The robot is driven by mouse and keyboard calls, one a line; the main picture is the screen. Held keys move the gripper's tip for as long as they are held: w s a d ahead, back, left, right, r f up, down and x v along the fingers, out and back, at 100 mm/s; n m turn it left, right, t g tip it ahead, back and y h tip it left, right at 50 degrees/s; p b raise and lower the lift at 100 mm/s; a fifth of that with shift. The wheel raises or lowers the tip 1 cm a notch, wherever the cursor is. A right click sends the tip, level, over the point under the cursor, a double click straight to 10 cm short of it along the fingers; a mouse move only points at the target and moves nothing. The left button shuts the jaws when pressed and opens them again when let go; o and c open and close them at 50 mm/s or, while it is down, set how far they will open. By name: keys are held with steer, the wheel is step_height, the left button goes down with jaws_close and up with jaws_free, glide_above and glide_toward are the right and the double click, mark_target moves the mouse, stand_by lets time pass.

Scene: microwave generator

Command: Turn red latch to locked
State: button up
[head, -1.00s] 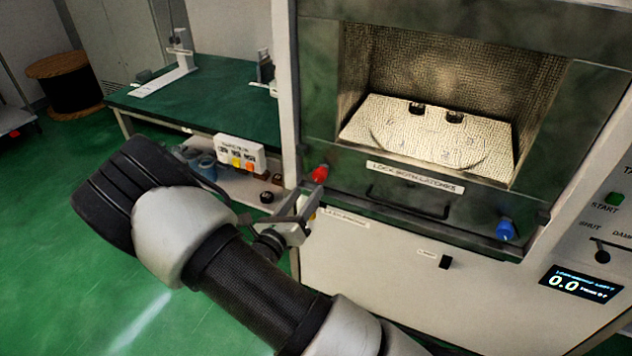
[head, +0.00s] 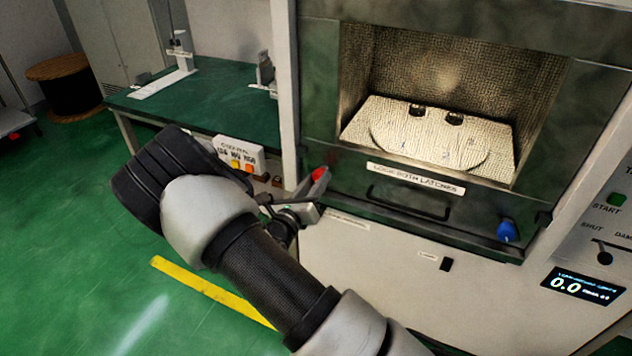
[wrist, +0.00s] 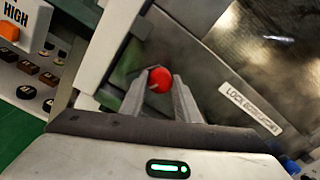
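The red latch (head: 319,174) sits at the left end of the microwave door's lower edge. In the wrist view its round red knob (wrist: 160,80) shows between the tips of my gripper's two grey fingers. My gripper (head: 312,193) is at the latch, coming in from the lower left. The fingers look open around the knob, one on each side; contact is hard to tell. The latch's arm and pivot are mostly hidden, so its angle is unclear. A label (head: 415,178) on the door reads "LOCK BOTH LATCHES".
A blue latch (head: 507,231) is at the door's lower right. A dark door handle (head: 408,203) lies between the latches. A display (head: 582,285) is at right.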

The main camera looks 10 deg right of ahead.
steer(key=shift+m, duration=0.4)
steer(key=shift+c, duration=0.3)
steer(key=m+b, duration=0.9)
steer(key=m, duration=0.8)
steer(key=shift+f, duration=0.1)
steer(key=shift+b, duration=0.4)
steer(key=o, duration=1)
steer(key=shift+o, duration=0.2)
